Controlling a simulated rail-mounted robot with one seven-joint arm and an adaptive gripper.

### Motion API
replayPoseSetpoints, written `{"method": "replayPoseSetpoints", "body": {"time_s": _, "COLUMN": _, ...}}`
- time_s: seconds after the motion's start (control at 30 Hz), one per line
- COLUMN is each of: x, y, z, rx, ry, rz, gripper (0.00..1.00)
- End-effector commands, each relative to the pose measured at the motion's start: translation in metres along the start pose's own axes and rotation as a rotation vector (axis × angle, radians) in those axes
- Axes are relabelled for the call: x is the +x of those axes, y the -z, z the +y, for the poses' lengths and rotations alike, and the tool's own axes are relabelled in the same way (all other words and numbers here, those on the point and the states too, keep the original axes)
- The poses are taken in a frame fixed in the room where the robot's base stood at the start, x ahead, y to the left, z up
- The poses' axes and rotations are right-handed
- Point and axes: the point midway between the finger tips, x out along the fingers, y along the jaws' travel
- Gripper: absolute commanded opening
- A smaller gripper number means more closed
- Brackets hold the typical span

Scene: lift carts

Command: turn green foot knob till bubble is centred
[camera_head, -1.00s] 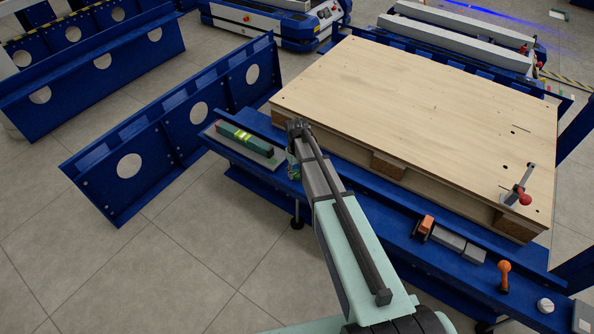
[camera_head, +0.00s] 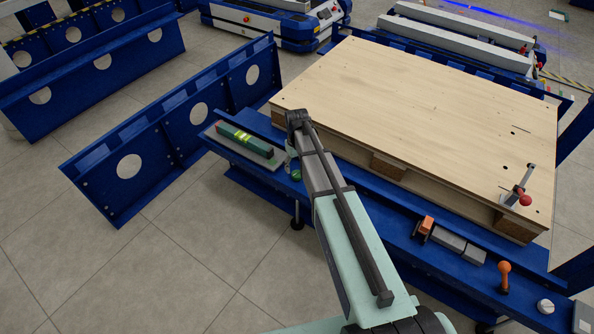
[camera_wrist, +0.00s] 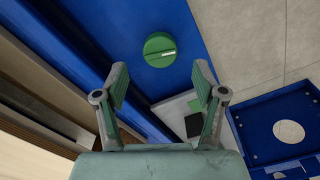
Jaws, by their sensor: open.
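The green foot knob (camera_wrist: 160,50) is a round disc with a pale slot mark, on the blue beam, in the wrist view. In the head view the knob (camera_head: 296,174) shows partly beside my arm. My gripper (camera_wrist: 160,78) is open and empty, its two green-padded fingers apart, with the knob beyond the fingertips and between their lines. The green spirit level (camera_head: 245,140) with a yellow-green vial lies on a grey plate (camera_head: 262,160) left of my arm. The bubble's position is too small to tell.
A wooden platform (camera_head: 420,120) stands right of my arm. Along the blue beam (camera_head: 400,232) sit an orange block (camera_head: 426,224), grey blocks (camera_head: 450,240), an orange-headed knob (camera_head: 504,268) and a white knob (camera_head: 545,306). Blue perforated rails (camera_head: 165,140) stand to the left.

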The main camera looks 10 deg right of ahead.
Motion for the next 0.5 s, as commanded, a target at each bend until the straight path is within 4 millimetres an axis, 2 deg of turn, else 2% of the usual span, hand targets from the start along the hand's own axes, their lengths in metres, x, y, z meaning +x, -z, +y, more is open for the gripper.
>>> {"method": "replayPoseSetpoints", "body": {"time_s": 0.03, "x": -0.012, "y": 0.000, "z": 0.000, "rx": 0.000, "ry": -0.001, "rz": 0.003, "gripper": 0.70}}
{"method": "replayPoseSetpoints", "body": {"time_s": 0.2, "x": -0.044, "y": 0.000, "z": 0.000, "rx": 0.000, "ry": -0.001, "rz": 0.002, "gripper": 0.70}}
{"method": "replayPoseSetpoints", "body": {"time_s": 0.33, "x": -0.062, "y": 0.000, "z": 0.000, "rx": 0.000, "ry": 0.000, "rz": 0.001, "gripper": 0.70}}
{"method": "replayPoseSetpoints", "body": {"time_s": 0.5, "x": -0.074, "y": 0.000, "z": 0.000, "rx": 0.000, "ry": 0.000, "rz": 0.000, "gripper": 0.70}}
